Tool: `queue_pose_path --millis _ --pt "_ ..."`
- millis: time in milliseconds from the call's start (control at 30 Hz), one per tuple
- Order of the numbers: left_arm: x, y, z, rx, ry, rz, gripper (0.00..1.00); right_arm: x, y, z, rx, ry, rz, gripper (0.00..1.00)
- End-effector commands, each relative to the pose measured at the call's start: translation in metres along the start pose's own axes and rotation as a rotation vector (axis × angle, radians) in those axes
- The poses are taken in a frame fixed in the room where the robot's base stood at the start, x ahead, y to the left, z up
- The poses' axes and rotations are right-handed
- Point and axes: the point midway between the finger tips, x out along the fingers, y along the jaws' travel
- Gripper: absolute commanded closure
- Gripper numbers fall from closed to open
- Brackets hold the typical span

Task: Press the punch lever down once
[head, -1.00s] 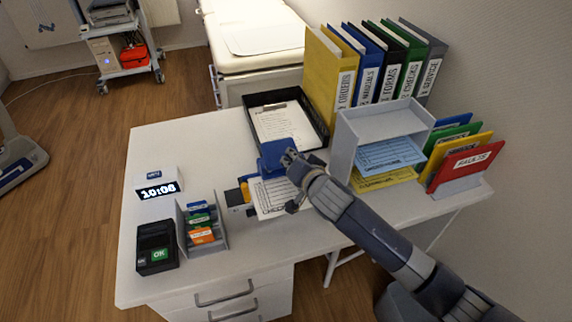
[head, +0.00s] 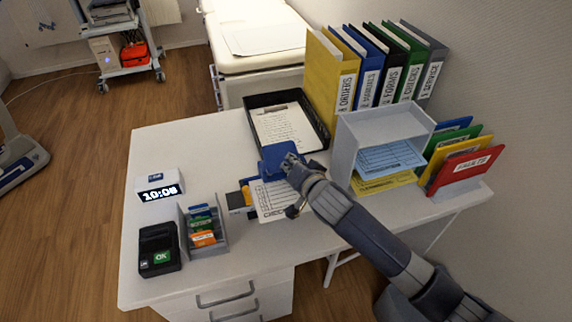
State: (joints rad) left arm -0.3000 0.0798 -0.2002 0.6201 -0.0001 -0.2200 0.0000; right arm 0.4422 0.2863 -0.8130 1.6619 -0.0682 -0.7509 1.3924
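The punch (head: 236,199) sits near the middle of the desk, with a dark body and a yellow part. A checklist sheet (head: 270,203) lies at its right side, apparently against it. A blue piece (head: 279,157), which may be the punch lever, stands up behind the sheet, right at my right gripper. My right gripper (head: 292,178) is over the sheet and beside the blue piece. Its fingers are small and partly hidden, so I cannot tell if they are open or shut or touch the blue piece. My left gripper is not in view.
A black tray with a clipboard (head: 277,127) lies behind. Several binders (head: 377,62), a grey paper shelf (head: 380,122) and a folder rack (head: 466,168) stand right. A card holder (head: 205,232), a clock (head: 160,187) and a black terminal (head: 159,249) stand left. The desk's back left (head: 185,140) is clear.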

Motion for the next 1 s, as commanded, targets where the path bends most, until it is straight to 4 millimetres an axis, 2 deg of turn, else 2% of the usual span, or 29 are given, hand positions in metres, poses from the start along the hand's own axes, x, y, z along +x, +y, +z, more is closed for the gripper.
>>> queue_pose_path --millis 267,800,1000 --pt "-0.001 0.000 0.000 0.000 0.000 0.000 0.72 -0.001 -0.002 -0.003 -0.001 0.005 -0.004 1.00" --pt "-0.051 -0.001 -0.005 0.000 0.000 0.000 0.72 -0.034 -0.028 -0.030 0.000 0.009 -0.008 1.00" --pt "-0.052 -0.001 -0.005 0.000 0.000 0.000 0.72 -0.036 -0.028 -0.030 -0.001 0.010 -0.008 1.00"
